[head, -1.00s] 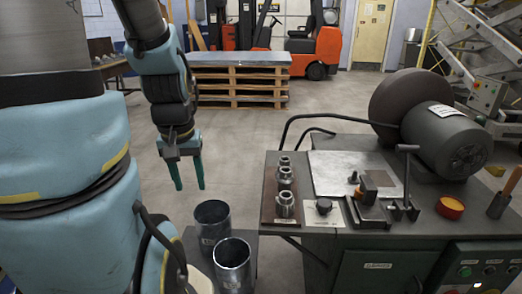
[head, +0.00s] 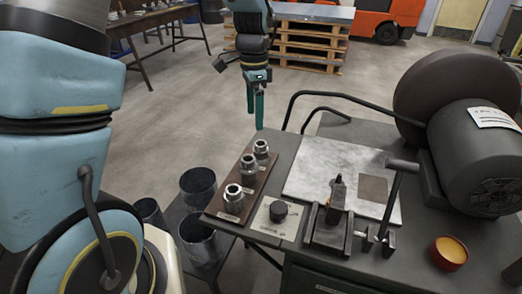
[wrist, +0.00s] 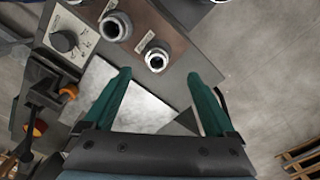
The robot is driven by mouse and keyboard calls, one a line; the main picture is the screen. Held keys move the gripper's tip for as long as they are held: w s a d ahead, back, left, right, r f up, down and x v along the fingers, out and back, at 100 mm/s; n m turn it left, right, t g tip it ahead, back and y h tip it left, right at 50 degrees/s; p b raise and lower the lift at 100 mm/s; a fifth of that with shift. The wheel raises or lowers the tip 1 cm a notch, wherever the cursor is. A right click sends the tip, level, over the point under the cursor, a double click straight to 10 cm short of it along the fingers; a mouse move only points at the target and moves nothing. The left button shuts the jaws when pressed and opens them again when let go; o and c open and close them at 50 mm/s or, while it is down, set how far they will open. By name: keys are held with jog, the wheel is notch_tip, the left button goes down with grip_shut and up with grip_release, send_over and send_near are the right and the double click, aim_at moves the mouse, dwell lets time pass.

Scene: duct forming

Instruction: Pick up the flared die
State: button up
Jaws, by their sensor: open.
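Three metal dies stand upright in a row on a brown board: a near one (head: 233,199), a middle one (head: 248,168) and a far one (head: 261,149). I cannot tell which is the flared one. My gripper (head: 255,119) is open and empty, fingers pointing down, just beyond and above the far die. In the wrist view, the far die (wrist: 157,57) shows between and just beyond the fingertips (wrist: 159,73), not touched. The middle die (wrist: 115,27) lies up and left of it.
A knob panel (head: 277,216) sits right of the brown board (head: 217,206). A metal plate (head: 315,160), a clamp (head: 330,232) and a motor (head: 480,155) share the bench. Open metal tubes (head: 198,185) stand left of it. Open floor lies beyond.

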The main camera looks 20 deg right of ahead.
send_over(261, 144)
jog(key=shift+m, duration=0.3)
jog(key=f, duration=0.3)
jog(key=f+p, duration=0.1)
jog(key=f, duration=0.1)
jog(key=shift+s+a, duration=0.3)
jog(key=shift+a, duration=0.05)
jog(key=shift+s+d+f+p, duration=0.15)
jog(key=shift+f+p, duration=0.35)
jog(key=shift+f, duration=1)
jog(key=shift+s+a+f+p, duration=0.1)
jog(key=shift+f+p, duration=0.35)
jog(key=shift+f, duration=1)
grip_shut()
jog(key=shift+d, duration=0.1)
